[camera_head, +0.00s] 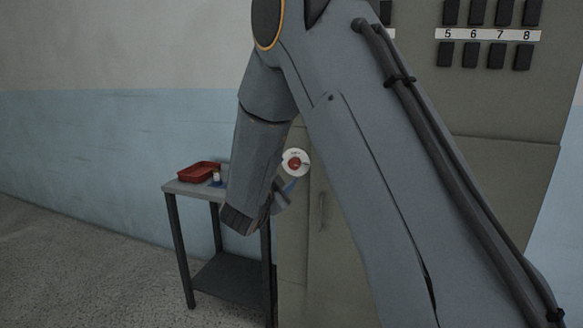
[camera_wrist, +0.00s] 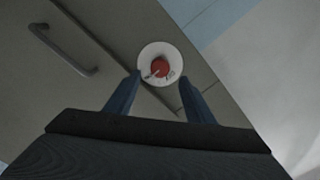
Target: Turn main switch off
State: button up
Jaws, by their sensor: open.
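The main switch is a red rotary knob (camera_head: 294,163) on a round white plate (camera_head: 303,155), mounted on the front of a grey-green cabinet. In the wrist view the red knob (camera_wrist: 160,68) and its white plate (camera_wrist: 147,52) show ahead of my fingers, with a pale pointer mark on the knob. The lettering on the plate is too small to read surely. My gripper (camera_wrist: 157,88) is open and empty, its two blue fingers spread below and to either side of the plate. In the head view my gripper (camera_head: 287,190) is partly hidden by my wrist, close to the switch.
The grey-green cabinet (camera_head: 500,110) carries rows of dark numbered switches (camera_head: 487,53) at the upper right. A door handle (camera_head: 322,211) is below the knob; it shows in the wrist view (camera_wrist: 62,52). A small table (camera_head: 183,187) with a red tray (camera_head: 198,172) stands left.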

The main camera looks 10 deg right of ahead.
aim_at(293, 165)
jog(key=p+x, duration=0.1)
jog(key=x, duration=0.5)
jog(key=shift+w+d, duration=0.15)
jog(key=shift+w, duration=0.05)
jog(key=c, duration=1.1)
jog(key=shift+o, duration=0.2)
